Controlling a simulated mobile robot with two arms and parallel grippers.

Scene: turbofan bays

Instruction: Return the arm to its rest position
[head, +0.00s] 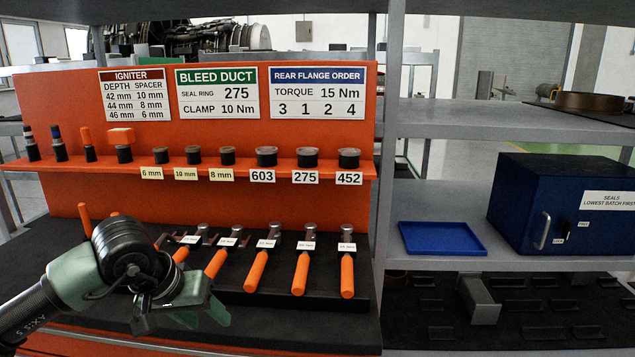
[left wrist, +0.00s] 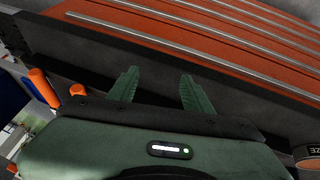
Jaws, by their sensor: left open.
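My left arm comes in from the left in the head view, bent at a dark round joint. My left gripper (head: 204,314) is green and hangs low over the front of the black tool tray (head: 320,312), left of the orange-handled tools (head: 300,273). Its two green fingers (left wrist: 158,92) stand apart in the left wrist view, with nothing between them. A dark ledge and an orange surface with metal strips lie beyond the fingers there. My right gripper is in neither view.
An orange panel (head: 230,137) carries signs and a ledge (head: 100,164) of small parts close behind my arm. A grey post (head: 388,150) divides it from shelves holding a blue tray (head: 441,238) and a blue seal box (head: 520,215). Orange handles (left wrist: 45,88) show left of the fingers.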

